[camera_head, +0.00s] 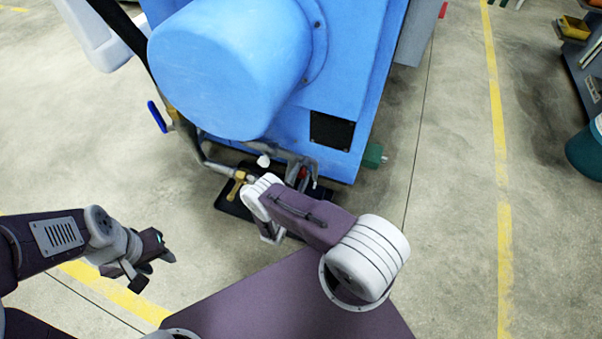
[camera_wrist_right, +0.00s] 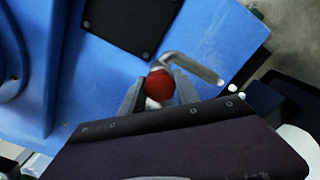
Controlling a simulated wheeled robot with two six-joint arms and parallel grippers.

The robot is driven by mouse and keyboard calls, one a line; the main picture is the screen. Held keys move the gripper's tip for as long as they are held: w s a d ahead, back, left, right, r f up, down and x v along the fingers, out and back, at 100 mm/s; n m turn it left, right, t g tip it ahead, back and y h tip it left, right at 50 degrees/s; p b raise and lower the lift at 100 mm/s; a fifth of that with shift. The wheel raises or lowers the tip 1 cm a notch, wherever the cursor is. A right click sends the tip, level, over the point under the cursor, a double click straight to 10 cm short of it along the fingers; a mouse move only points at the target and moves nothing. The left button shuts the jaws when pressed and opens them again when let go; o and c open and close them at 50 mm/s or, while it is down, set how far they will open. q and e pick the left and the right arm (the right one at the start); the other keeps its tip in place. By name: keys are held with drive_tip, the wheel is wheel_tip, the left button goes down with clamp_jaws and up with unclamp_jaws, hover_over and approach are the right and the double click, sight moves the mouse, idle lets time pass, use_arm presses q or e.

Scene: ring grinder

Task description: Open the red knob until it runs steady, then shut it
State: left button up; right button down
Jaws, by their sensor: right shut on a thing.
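The red knob (camera_wrist_right: 160,84) sits on the blue machine's pipework, beside a bent grey pipe (camera_wrist_right: 197,66). In the right wrist view my right gripper (camera_wrist_right: 159,91) has its two fingers closed on either side of the knob. In the head view the knob (camera_head: 303,173) is a small red spot at the machine's lower front, mostly hidden by my right wrist. My left gripper (camera_head: 154,270) is off to the left above the floor, empty, with its fingers apart. No flow from the pipe can be made out.
The blue machine (camera_head: 340,85) with its round housing (camera_head: 230,65) fills the top middle. A blue-handled valve (camera_head: 157,117) and brass fitting (camera_head: 238,183) are left of the knob. A dark tray (camera_head: 229,205) lies below.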

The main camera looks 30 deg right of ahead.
idle(0.4)
drive_tip(key=c, duration=1.2)
unclamp_jaws()
drive_tip(key=shift+o, duration=0.2)
drive_tip(key=shift+s+a, duration=0.15)
drive_tip(key=shift+a, duration=0.1)
drive_tip(key=p+v, duration=0.3)
drive_tip(key=v, duration=0.5)
drive_tip(key=shift+s, duration=0.25)
drive_tip(key=shift+a, duration=0.2)
